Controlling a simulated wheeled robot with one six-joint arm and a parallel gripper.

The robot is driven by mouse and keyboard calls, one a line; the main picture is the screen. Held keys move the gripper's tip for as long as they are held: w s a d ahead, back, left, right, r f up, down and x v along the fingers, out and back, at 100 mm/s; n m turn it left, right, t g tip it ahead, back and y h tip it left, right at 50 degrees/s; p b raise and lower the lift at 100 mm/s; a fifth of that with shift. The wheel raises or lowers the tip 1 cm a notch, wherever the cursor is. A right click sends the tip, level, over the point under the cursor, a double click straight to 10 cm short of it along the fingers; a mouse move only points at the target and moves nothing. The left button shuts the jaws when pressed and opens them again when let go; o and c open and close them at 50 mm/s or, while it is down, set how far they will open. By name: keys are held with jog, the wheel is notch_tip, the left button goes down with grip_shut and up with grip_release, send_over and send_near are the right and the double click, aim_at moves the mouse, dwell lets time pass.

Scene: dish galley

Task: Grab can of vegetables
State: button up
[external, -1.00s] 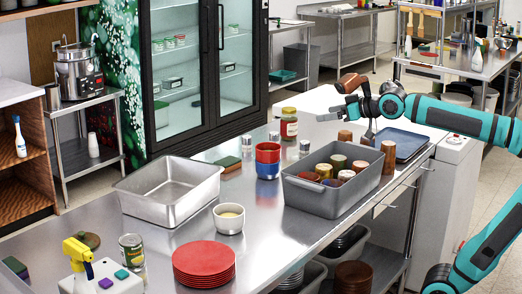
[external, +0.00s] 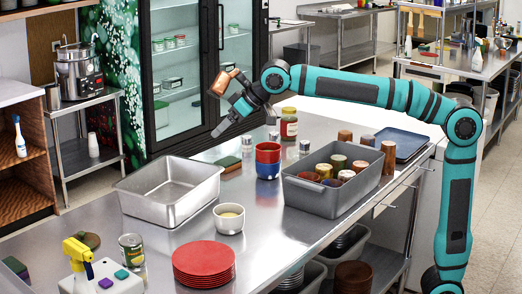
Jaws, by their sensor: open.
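The can of vegetables (external: 132,250) stands upright at the front left of the steel counter, with a dark green label and a metal rim. My gripper (external: 216,118) is open and empty in the air above the back of the counter, pointing down and left. It is well apart from the can, which is nearer the camera and further left. Nothing covers the can's front.
A steel pan (external: 168,196), a small bowl (external: 229,222) and a stack of red plates (external: 204,267) stand near the can. A spray bottle (external: 78,262) is left of it. Red and blue cups (external: 268,160) and a grey bin of cups (external: 335,197) stand further right.

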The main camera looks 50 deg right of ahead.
jog(key=w+a+f+n+g, duration=0.1)
jog(key=a+f, duration=0.2)
jog(key=a, duration=0.5)
jog(key=w+a+f+g, duration=0.1)
jog(key=a+f+g, duration=0.1)
jog(key=a, duration=0.6)
jog(key=n+g+h, duration=0.1)
send_near(134, 239)
jog(key=shift+h, duration=0.3)
jog(key=x, duration=0.9)
jog(key=shift+a, duration=0.25)
jog(key=shift+x, duration=2.55)
jog(key=shift+w, duration=0.1)
jog(key=shift+c, duration=0.2)
jog(key=shift+r, duration=0.1)
jog(key=c, duration=1.3)
